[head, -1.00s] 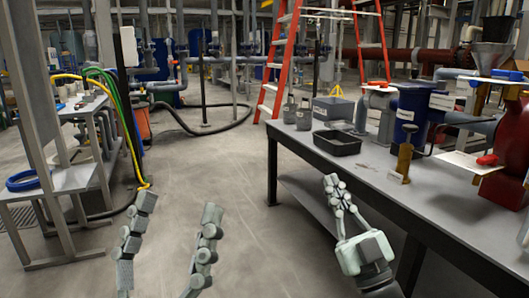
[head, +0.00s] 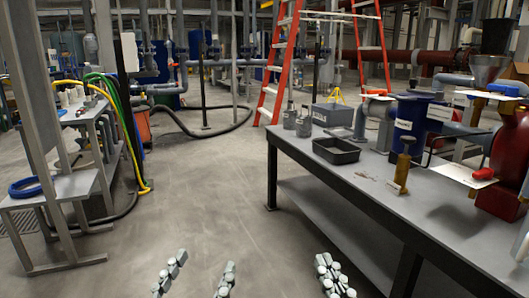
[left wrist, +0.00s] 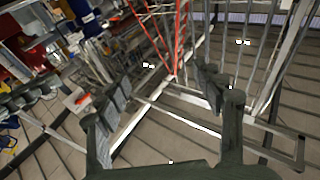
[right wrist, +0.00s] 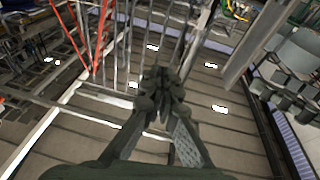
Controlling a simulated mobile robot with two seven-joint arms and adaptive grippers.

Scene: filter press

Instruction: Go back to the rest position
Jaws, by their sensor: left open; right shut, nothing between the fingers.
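My left gripper (head: 198,272) is at the bottom of the head view, low over the floor, with its two fingers well apart and nothing between them. Its open fingers also show in the left wrist view (left wrist: 165,90). My right gripper (head: 330,270) is at the bottom of the head view, beside the front of the bench, with its fingers together. In the right wrist view its fingertips (right wrist: 162,85) meet and hold nothing. Both grippers are clear of the bench and the shelf stand.
A grey bench (head: 370,195) stands at right with a black tray (head: 336,151), a blue vessel (head: 410,125) and a red vessel (head: 505,175). A shelf stand (head: 75,185) with a blue ring (head: 25,187) is at left. An orange ladder (head: 280,60) stands behind. The floor between is clear.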

